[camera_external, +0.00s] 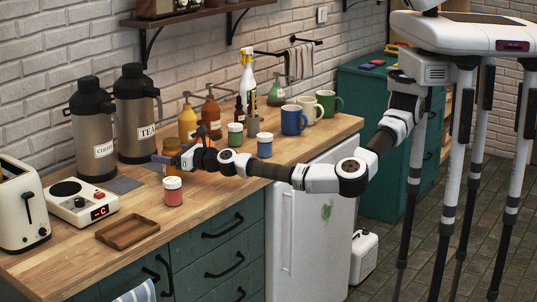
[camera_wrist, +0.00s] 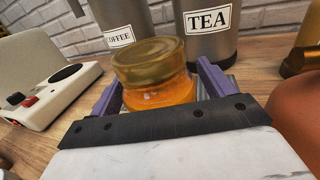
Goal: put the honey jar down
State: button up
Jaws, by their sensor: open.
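The honey jar (camera_wrist: 152,72), with a gold lid and amber contents, shows large in the wrist view. It stands upright between the two purple fingers of my gripper (camera_wrist: 162,84). The fingers are open, one on each side of the jar, with the right one close to it. Its base is hidden behind the dark gripper plate, so I cannot tell if it rests on the counter. In the external view my gripper (camera_external: 172,160) is low over the wooden counter (camera_external: 225,185), in front of the tea flask.
The coffee flask (camera_external: 94,130) and tea flask (camera_external: 134,115) stand behind. A red-filled jar (camera_external: 173,192) and wooden tray (camera_external: 128,232) are nearer the front edge. A hot plate (camera_external: 80,203) is left. Bottles, paint jars and mugs (camera_external: 293,120) crowd the right.

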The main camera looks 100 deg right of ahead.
jog(key=shift+r, duration=0.15)
jog(key=shift+s+a, duration=0.1)
jog(key=b+v, duration=0.2)
jog(key=v, duration=0.8)
jog(key=shift+s+a+b, duration=0.1)
jog(key=shift+b, duration=0.3)
jog(key=shift+s+a, duration=0.3)
jog(key=shift+s, duration=0.35)
